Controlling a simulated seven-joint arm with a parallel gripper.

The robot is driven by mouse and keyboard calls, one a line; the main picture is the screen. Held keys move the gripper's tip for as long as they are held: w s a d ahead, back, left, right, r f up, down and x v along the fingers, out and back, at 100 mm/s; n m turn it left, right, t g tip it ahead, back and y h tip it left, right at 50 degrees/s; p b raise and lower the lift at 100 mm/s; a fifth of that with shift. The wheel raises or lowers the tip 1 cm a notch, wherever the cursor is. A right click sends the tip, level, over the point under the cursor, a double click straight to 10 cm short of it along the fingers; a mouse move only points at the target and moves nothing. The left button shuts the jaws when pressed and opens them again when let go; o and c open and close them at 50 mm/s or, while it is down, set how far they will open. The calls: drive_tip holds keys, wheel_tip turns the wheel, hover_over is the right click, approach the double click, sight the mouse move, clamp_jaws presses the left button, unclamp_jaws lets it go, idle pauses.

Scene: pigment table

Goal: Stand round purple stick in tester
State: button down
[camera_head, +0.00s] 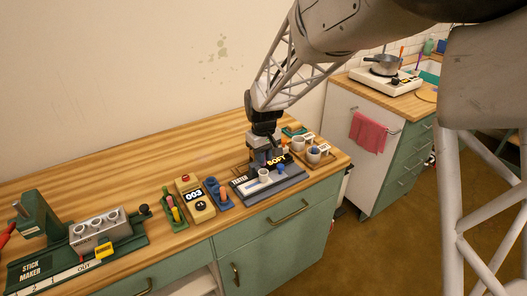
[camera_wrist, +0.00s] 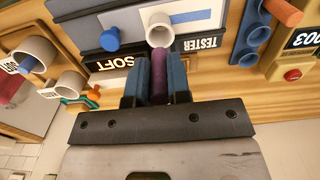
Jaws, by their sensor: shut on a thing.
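My gripper (camera_wrist: 158,78) is shut on the purple stick (camera_wrist: 159,62), whose round body shows between the fingers in the wrist view. The stick's far end is close to the white round socket (camera_wrist: 160,22) of the tester (camera_wrist: 198,20); I cannot tell whether they touch. In the head view my gripper is above the tester (camera_head: 285,187), behind its white socket (camera_head: 264,174). The stick cannot be made out in the head view. A blue round peg (camera_wrist: 109,40) stands on the tester beside the socket, near the SOFT sign (camera_wrist: 112,63).
White cups (camera_head: 313,155) stand on a tray right of the tester. A blue holder (camera_head: 219,194), the yellow 003 device (camera_head: 195,200) and a green rack of coloured sticks (camera_head: 171,210) stand left. The stick maker (camera_head: 40,240) is far left. The rear tabletop is clear.

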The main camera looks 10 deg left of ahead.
hover_over(264, 182)
drive_tip(key=w, duration=0.1)
drive_tip(key=shift+w+a+f, duration=0.1)
drive_tip(key=shift+a+f, duration=0.05)
drive_tip(key=shift+f, duration=1.05)
drive_tip(key=shift+w+a+f, duration=0.1)
drive_tip(key=shift+f, duration=1.1)
drive_tip(key=shift+s+d+f, duration=0.1)
drive_tip(key=shift+f, duration=0.55)
drive_tip(key=shift+s+d+f, duration=0.1)
drive_tip(key=shift+f, duration=0.5)
drive_tip(key=c, duration=1.2)
unclamp_jaws()
drive_tip(key=shift+f, duration=0.1)
drive_tip(key=shift+o, duration=1.1)
drive_tip(key=shift+w+a+r, duration=0.1)
drive_tip(key=shift+r, duration=2.55)
drive_tip(key=shift+w+a+r, duration=0.1)
drive_tip(key=shift+r, duration=2.5)
drive_tip(key=shift+d, duration=0.1)
